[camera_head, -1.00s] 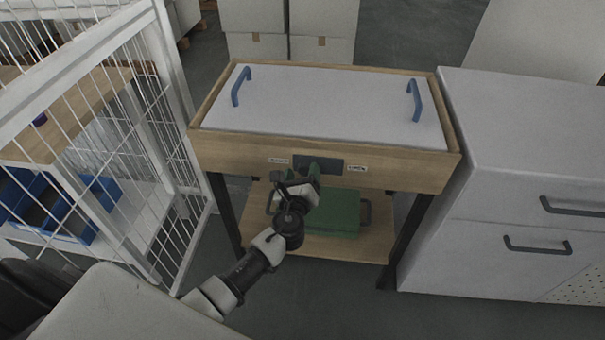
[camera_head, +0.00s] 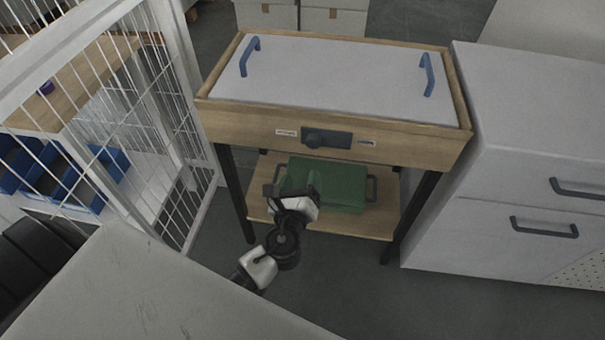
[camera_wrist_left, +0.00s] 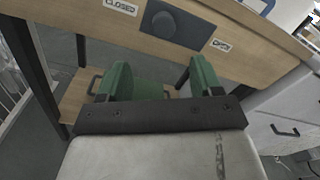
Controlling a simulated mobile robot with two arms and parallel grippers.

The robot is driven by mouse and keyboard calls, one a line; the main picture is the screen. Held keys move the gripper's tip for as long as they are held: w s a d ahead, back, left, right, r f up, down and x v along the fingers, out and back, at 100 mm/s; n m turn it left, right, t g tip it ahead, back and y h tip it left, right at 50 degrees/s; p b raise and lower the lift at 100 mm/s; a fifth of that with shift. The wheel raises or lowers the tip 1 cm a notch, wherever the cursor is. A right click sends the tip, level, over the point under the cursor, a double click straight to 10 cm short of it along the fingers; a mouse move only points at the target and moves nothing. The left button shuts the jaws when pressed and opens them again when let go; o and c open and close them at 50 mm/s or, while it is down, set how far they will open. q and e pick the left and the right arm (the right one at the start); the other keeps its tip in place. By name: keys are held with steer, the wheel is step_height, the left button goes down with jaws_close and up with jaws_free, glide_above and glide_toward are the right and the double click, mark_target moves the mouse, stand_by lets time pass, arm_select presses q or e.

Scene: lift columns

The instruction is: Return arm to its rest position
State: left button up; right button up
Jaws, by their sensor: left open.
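My left gripper (camera_head: 296,188) is in front of the wooden table, below its front panel and before the lower shelf. Its two green fingers also show in the left wrist view (camera_wrist_left: 158,80); they are apart with nothing between them. The dark knob (camera_head: 318,138) on the table's front panel is above the gripper and apart from it. In the left wrist view the knob (camera_wrist_left: 163,22) lies ahead, between the labels CLOSED (camera_wrist_left: 121,7) and OPEN (camera_wrist_left: 221,45). My right gripper is not in view.
The wooden table (camera_head: 225,117) holds a white lid with two blue handles. A green case (camera_head: 345,185) lies on the lower shelf. A white wire cage (camera_head: 178,100) stands left, a grey drawer cabinet (camera_head: 490,190) right. Open floor (camera_head: 350,280) lies in front.

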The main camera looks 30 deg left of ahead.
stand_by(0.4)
arm_select(q)
steer(key=s+a+f+n+g+h+p, duration=0.15)
steer(key=s+f+n+g, duration=0.3)
steer(key=f, duration=0.75)
steer(key=s+a+f+n+g+h+p, duration=0.15)
steer(key=s+f+n+g, duration=0.35)
steer(key=f, duration=0.8)
steer(key=s+f+n+g+p, duration=0.1)
steer(key=s+f+n, duration=0.3)
steer(key=s, duration=0.5)
steer(key=s+f+n+g+h+p, duration=0.1)
steer(key=s+f+n+g, duration=0.2)
steer(key=s, duration=0.7)
steer(key=s+f+n+g+p, duration=0.1)
steer(key=s+f+n+g, duration=0.2)
steer(key=s+f+n, duration=0.3)
steer(key=s+n, duration=0.3)
steer(key=s, duration=0.1)
steer(key=shift+s+d+f, duration=0.15)
steer(key=shift+s+f, duration=0.1)
steer(key=shift+f, duration=0.1)
